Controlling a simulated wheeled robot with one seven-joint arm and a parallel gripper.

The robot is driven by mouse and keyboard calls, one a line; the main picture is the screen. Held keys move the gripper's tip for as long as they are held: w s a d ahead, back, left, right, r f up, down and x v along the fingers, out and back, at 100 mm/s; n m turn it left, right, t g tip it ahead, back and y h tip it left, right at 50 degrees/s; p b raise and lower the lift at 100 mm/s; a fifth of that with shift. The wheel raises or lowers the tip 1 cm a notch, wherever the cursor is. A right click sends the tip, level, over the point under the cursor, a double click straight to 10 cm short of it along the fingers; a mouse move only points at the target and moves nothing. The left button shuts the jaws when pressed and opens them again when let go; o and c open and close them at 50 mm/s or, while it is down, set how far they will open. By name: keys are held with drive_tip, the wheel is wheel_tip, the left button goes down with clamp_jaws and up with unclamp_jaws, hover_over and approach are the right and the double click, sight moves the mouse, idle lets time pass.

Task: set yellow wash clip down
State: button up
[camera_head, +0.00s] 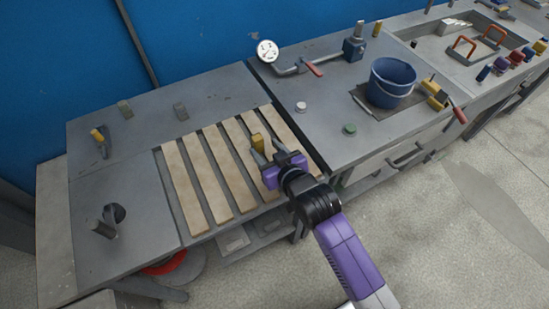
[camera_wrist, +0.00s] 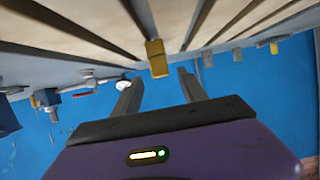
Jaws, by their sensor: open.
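The yellow wash clip (camera_head: 257,142) stands on the pale wooden slats (camera_head: 206,183), towards their right side. It also shows in the wrist view (camera_wrist: 157,58), which looks upside down, against the slats' edge. My gripper (camera_head: 265,152) is right beside the clip on its near side, low over the slats. In the wrist view, my gripper's two fingers (camera_wrist: 158,80) are spread apart, with the clip in line with the gap and just beyond the tips. The fingers do not press on the clip. Its lower end is partly hidden in the head view.
A blue bucket (camera_head: 392,82) stands on the bench to the right, near a pressure gauge (camera_head: 267,51) and pipe. A green knob (camera_head: 350,129) and white knob (camera_head: 301,107) sit nearer. Dark gaps separate the slats.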

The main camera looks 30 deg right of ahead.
drive_tip(key=shift+v, duration=2.7)
drive_tip(key=s, duration=1.9)
drive_tip(key=s+r+t, duration=0.1)
drive_tip(key=s+r, duration=0.8)
drive_tip(key=s, duration=0.4)
drive_tip(key=shift+s, duration=0.3)
drive_tip(key=shift+f+b, duration=0.35)
drive_tip(key=shift+b, duration=0.15)
